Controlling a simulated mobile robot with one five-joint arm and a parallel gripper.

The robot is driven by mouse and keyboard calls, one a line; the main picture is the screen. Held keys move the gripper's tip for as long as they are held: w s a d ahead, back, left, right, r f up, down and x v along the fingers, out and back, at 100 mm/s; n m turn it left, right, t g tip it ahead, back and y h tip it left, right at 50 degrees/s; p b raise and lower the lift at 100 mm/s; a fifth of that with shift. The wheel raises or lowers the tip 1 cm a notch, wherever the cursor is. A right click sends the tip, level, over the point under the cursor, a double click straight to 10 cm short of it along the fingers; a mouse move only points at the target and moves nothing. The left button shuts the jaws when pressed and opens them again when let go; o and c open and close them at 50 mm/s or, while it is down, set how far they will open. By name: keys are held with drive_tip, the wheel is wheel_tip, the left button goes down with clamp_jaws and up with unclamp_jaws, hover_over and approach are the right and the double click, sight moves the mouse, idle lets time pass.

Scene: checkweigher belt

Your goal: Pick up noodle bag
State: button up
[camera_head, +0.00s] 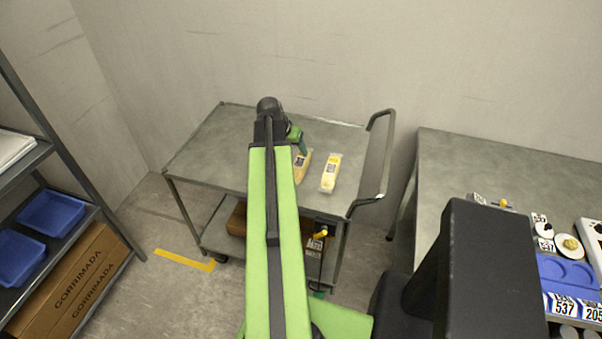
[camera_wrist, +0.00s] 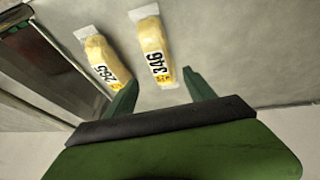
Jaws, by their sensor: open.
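Two clear bags of yellow noodles lie on the top of the grey cart (camera_head: 225,135). One bag (camera_head: 301,168), labelled 346 in the wrist view (camera_wrist: 152,45), is partly hidden by my arm in the head view. The other bag (camera_head: 330,174), labelled 265 in the wrist view (camera_wrist: 101,60), lies beside it, apart. My gripper (camera_head: 301,148) is over the cart top at the 346 bag. In the wrist view my gripper (camera_wrist: 161,77) is open, and the near end of the 346 bag shows between its fingertips. Nothing is held. I cannot tell its height above the bag.
The cart's handle (camera_head: 378,165) rises at its right end. Its lower shelf holds a brown box (camera_head: 237,217). A grey table (camera_head: 470,165) with labelled items stands at the right. A shelf with blue trays (camera_head: 51,213) is at the left. The cart top's left part is clear.

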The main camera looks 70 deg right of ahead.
sight(299, 160)
drive_tip(key=b+x, duration=0.3)
drive_tip(key=x, duration=0.1)
drive_tip(key=shift+f, duration=0.4)
drive_tip(key=shift+s+d+f, duration=0.1)
drive_tip(key=shift+d+f, duration=0.05)
drive_tip(key=shift+d, duration=0.05)
drive_tip(key=b+x, duration=0.5)
drive_tip(key=shift+f, duration=0.2)
drive_tip(key=shift+r, duration=0.2)
clamp_jaws()
